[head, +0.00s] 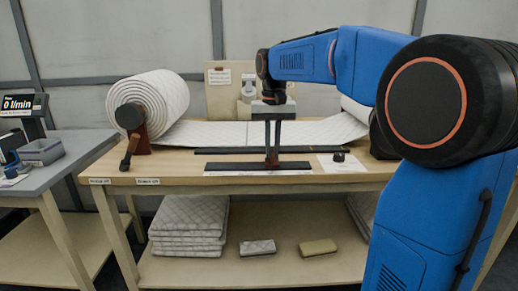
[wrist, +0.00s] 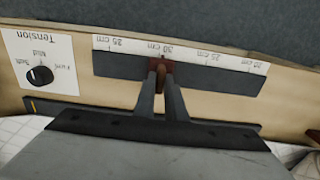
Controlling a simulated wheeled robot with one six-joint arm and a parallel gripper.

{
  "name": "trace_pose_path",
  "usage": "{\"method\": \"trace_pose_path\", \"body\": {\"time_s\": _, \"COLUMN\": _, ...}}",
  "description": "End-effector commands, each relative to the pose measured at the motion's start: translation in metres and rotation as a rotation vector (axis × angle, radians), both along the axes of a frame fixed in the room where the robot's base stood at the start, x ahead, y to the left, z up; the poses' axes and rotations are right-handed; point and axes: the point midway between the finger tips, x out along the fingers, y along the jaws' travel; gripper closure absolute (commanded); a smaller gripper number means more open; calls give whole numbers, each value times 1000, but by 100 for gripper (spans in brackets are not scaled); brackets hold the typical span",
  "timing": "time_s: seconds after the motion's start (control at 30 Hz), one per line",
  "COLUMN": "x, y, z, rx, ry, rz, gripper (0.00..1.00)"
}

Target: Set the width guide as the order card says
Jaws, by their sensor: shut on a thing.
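The width guide (head: 228,165) is a dark flat bar lying along the front of the table. It also shows in the wrist view (wrist: 220,82), with a reddish-brown knob (wrist: 164,66) on it. My gripper (head: 272,160) points straight down and its fingers are closed on this knob. A white scale strip (head: 258,173) runs along the guide; in the wrist view the strip (wrist: 185,52) reads upside down, with the knob near the 30 cm label. A card (head: 219,77) is on the board at the back; its text is too small to read.
A wadding roll (head: 148,103) stands at left, its sheet (head: 215,134) running across the table. A second dark bar (head: 225,150) lies behind the guide. A black tension dial (head: 339,157) sits right of the guide.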

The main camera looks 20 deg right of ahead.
Motion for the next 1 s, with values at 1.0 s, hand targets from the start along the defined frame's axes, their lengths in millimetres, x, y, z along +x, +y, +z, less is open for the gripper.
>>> {"method": "trace_pose_path", "body": {"time_s": 1.0, "x": -1, "y": -6, "z": 19, "rx": 0, "ry": -3, "rz": 0, "gripper": 70}}
